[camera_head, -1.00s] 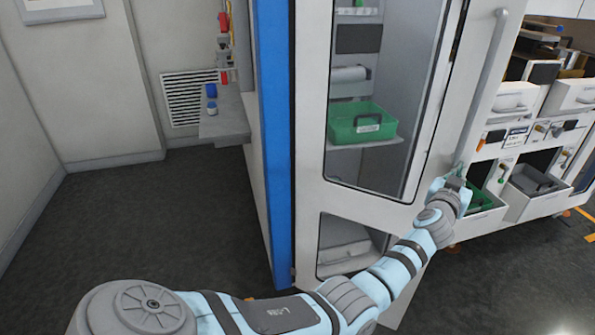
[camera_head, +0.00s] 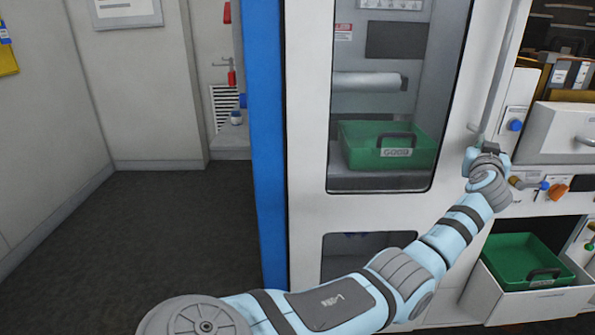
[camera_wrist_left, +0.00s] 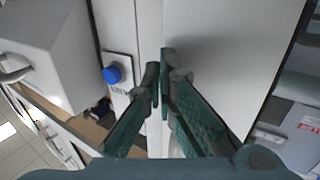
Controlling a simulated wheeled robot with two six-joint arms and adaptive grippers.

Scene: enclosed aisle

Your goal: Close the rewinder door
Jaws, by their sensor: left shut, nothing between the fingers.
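The rewinder door (camera_head: 305,120) is white with a tall window, and its long grey handle (camera_head: 503,70) runs up its right side. It stands almost in line with the cabinet front; I cannot tell whether it is fully flush. My left gripper (camera_head: 485,152) is at the door's right edge, just below the lower end of the handle. In the left wrist view, its green fingers (camera_wrist_left: 162,88) are together and empty, in front of the white door panel (camera_wrist_left: 215,55). Whether they touch it is unclear. My right gripper is out of view.
A green bin (camera_head: 360,150) sits inside behind the window. A blue post (camera_head: 265,140) borders the door on the left. To the right is a rack with white drawers (camera_head: 560,130) and a low green tray (camera_head: 525,262). Dark floor (camera_head: 130,235) on the left is clear.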

